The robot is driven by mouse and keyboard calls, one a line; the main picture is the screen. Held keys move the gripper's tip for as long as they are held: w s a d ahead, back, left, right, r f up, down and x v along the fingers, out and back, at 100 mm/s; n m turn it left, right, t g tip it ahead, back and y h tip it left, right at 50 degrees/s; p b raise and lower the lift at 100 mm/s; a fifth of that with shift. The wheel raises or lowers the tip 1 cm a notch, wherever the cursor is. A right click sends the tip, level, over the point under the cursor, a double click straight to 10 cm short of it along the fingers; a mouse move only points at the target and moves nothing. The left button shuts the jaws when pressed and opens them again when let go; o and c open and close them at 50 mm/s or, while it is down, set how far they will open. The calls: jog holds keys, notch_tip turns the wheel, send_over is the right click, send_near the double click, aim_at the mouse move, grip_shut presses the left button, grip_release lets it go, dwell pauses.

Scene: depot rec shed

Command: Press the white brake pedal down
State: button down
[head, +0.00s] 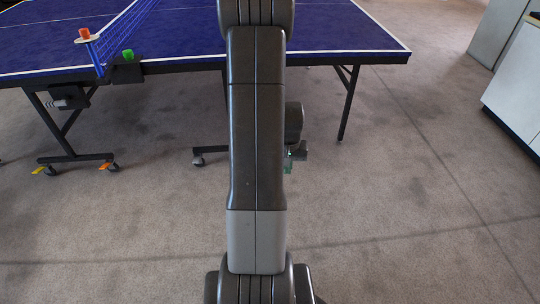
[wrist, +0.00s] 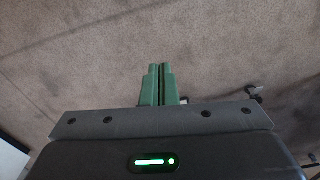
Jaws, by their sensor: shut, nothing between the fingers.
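I cannot make out the white brake pedal for certain in either view. A small pale patch (wrist: 184,101) shows just right of my fingers in the wrist view, partly hidden by the gripper; I cannot tell whether it is the pedal. My gripper (wrist: 160,68) has green fingers, shut together with nothing between them, over bare carpet.
The blue table-tennis table (head: 340,30) stands ahead on folding legs. Its left frame has casters with a yellow pedal (head: 39,170) and an orange pedal (head: 106,166). Pale cabinets (head: 517,90) stand right. Front carpet is clear.

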jog(key=w+d+f+b, duration=0.1)
jog(key=w+f+b, duration=0.2)
jog(key=f, duration=0.7)
jog(key=w+d+f+m+b, duration=0.1)
jog(key=w+f+b, duration=0.3)
jog(key=f, duration=0.7)
jog(key=w+d+f+b, duration=0.2)
jog(key=w+f+b, duration=0.1)
jog(key=f, duration=0.8)
jog(key=shift+w+d+t, duration=0.2)
jog(key=shift+d+t, duration=0.05)
jog(key=shift+t, duration=0.15)
jog(key=shift+w+f, duration=0.1)
